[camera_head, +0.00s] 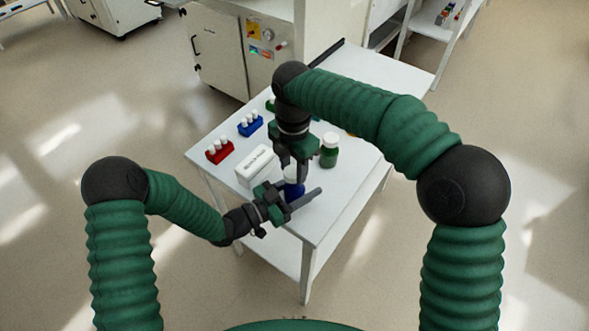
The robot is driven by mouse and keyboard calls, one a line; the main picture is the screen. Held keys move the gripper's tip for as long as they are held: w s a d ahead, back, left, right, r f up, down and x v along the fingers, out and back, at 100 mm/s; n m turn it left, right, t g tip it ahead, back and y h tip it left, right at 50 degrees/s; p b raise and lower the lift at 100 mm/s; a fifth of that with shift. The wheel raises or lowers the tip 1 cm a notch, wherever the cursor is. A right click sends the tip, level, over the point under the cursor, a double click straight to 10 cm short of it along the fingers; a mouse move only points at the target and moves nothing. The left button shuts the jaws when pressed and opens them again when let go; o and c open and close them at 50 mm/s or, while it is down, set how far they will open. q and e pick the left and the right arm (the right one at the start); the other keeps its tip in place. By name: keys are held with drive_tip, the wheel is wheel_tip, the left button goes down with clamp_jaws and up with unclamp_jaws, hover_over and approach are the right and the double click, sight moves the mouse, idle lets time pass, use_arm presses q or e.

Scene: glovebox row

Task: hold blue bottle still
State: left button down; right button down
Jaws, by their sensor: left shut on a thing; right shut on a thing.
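The blue bottle (291,188) with a white cap stands upright near the front of the white table (327,213). My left gripper (298,199) reaches in from the left and is shut around the bottle's body. My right gripper (297,172) points down from above and is shut at the bottle's white cap. The two grippers hide much of the bottle, so only parts of its blue body and cap show.
A green bottle (329,152) with a white cap stands close to the right of my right gripper. A white box (257,166), a red rack (219,153) and a blue rack (250,125) with white-capped vials lie to the left. The table's right front is clear.

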sight(294, 171)
drive_tip(key=shift+d+r, duration=0.1)
drive_tip(key=shift+r, duration=0.1)
use_arm(q)
drive_tip(key=shift+a, duration=0.1)
use_arm(e)
drive_tip(key=shift+r, duration=2)
use_arm(q)
drive_tip(key=c, duration=0.6)
unclamp_jaws()
drive_tip(key=shift+o, duration=0.2)
